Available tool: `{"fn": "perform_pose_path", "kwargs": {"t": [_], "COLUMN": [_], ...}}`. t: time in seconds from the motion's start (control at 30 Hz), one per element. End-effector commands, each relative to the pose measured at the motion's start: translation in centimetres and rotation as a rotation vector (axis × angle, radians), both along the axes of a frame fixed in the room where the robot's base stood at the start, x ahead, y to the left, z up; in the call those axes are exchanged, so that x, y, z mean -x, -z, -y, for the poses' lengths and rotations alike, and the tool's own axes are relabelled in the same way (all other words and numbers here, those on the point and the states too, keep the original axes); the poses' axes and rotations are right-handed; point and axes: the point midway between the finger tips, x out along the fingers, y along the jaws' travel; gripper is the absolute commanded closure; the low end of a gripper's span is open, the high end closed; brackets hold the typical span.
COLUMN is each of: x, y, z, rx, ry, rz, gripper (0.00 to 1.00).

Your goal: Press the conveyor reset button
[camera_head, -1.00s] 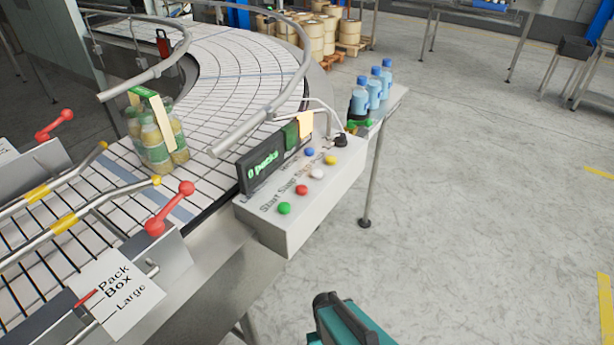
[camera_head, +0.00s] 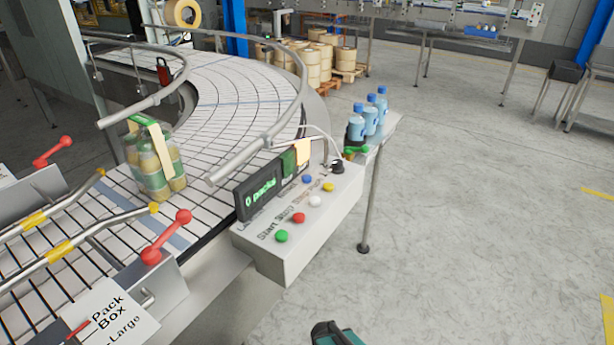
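The control box (camera_head: 290,262) is a pale grey panel on the side of the conveyor (camera_head: 240,85). On its top are a green button (camera_head: 281,236), a red button (camera_head: 299,217), a white button (camera_head: 314,200), a yellow button (camera_head: 328,187) and a blue button (camera_head: 307,179). A black knob (camera_head: 338,167) sits at its far end. "Start" and "Stop" labels are readable; the other labels are too small, so I cannot tell which button is reset. A teal and dark part of my arm shows at the bottom edge, apart from the box. No gripper fingers show.
A dark display (camera_head: 258,192) stands behind the buttons. A pack of jars (camera_head: 155,165) is on the conveyor. Red-knobbed levers (camera_head: 165,240) and rails are at the left. Blue bottles (camera_head: 370,118) stand on a side shelf beyond the box.

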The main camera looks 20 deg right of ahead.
Motion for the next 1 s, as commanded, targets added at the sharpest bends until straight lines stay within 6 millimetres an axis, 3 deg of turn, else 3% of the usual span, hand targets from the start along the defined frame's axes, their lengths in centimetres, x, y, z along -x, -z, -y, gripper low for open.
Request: {"fn": "perform_pose_path", "kwargs": {"t": [0.07, 0.57, 1.0], "x": [0.0, 0.0, 0.0], "y": [0.0, 0.0, 0.0], "z": [0.0, 0.0, 0.0], "rx": [0.0, 0.0, 0.0], "ry": [0.0, 0.0, 0.0], "rz": [0.0, 0.0, 0.0], "gripper": [0.15, 1.0, 1.0]}}
